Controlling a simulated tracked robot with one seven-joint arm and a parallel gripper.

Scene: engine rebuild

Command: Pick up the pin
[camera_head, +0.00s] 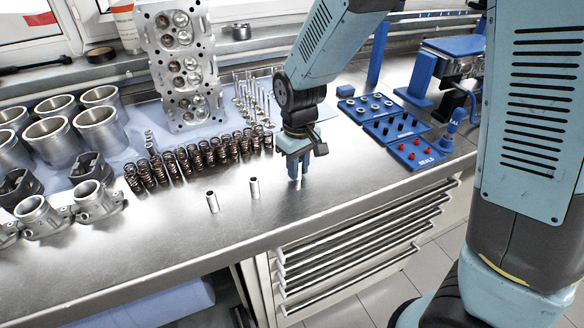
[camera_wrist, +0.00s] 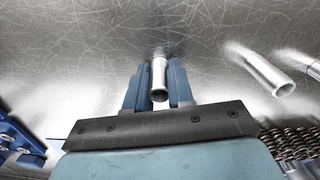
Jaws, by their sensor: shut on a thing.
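The pin (camera_wrist: 159,76) is a short, shiny metal tube with an open end, seen in the wrist view between the two blue fingers. My gripper (camera_wrist: 159,88) is shut on it, one finger on each side. In the head view my gripper (camera_head: 298,172) points down over the steel bench, and its fingers hide most of the held pin. I cannot tell from these views whether the pin touches the bench. Two similar pins stand upright to the left in the head view, a nearer one (camera_head: 212,202) and another (camera_head: 254,188) closer to my gripper.
A row of dark coil springs (camera_head: 193,158) stands behind the pins. Valves and a cylinder head (camera_head: 184,75) are farther back. Metal cylinders (camera_head: 52,140) fill the left. Blue trays (camera_head: 388,122) lie at right. The bench's front strip (camera_head: 200,235) is clear.

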